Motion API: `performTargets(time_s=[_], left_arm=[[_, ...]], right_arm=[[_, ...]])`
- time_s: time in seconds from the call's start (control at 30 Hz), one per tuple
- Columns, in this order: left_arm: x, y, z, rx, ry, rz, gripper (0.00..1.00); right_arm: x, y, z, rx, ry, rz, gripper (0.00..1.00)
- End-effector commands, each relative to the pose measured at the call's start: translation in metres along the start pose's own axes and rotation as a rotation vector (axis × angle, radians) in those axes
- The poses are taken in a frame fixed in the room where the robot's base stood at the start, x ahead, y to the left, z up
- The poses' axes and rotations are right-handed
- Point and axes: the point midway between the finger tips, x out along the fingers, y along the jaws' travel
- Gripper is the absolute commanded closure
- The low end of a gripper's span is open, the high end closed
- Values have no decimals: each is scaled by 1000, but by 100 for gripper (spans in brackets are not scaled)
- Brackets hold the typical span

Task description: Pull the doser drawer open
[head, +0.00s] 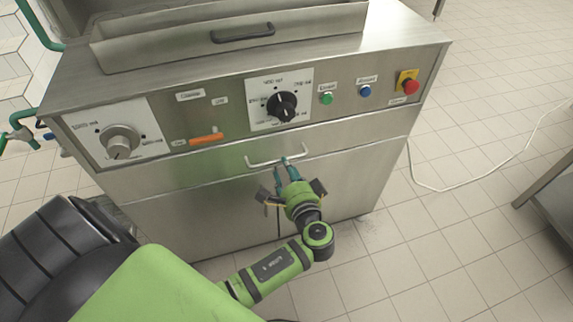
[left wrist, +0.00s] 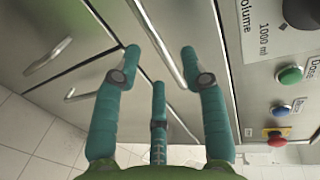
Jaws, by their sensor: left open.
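The doser drawer (head: 220,166) is a steel front panel below the machine's control panel, and it looks shut. Its pale bar handle (head: 262,162) shows just beyond my left gripper (head: 285,167). In the left wrist view the handle (left wrist: 157,42) runs slantwise between the spread teal fingers of my left gripper (left wrist: 160,52). The gripper is open and holds nothing. I cannot tell whether the fingertips reach past the bar. My right gripper is not in view.
Below the drawer are cupboard doors (head: 190,215) with bar handles (left wrist: 48,57). Above are a grey knob (head: 120,142), a black dial (head: 282,105), an orange lever (head: 206,139), and green, blue and red buttons (head: 411,87). Tiled floor (head: 470,240) is free at right, crossed by a cable.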

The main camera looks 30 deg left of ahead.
Motion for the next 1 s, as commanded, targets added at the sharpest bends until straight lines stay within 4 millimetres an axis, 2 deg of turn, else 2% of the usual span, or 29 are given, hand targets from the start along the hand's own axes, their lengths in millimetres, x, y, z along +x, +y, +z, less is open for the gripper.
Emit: performTargets(time_s=[0.1, 0.3, 0.67, 0.7, 0.77, 0.8, 1.0], left_arm=[[21, -1, 0, 2, 0, -3, 57], [44, 0, 0, 2, 1, 0, 57], [50, 1, 0, 1, 1, 3, 57], [50, 1, 0, 1, 1, 3, 73], [50, 1, 0, 1, 1, 3, 97], [50, 1, 0, 1, 1, 3, 100], [50, 1, 0, 1, 2, 3, 100]], right_arm=[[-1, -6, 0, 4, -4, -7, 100], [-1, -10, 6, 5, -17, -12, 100], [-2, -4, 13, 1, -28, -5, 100], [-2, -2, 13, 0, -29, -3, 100], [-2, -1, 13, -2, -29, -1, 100], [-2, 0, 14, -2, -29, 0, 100], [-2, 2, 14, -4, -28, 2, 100]])
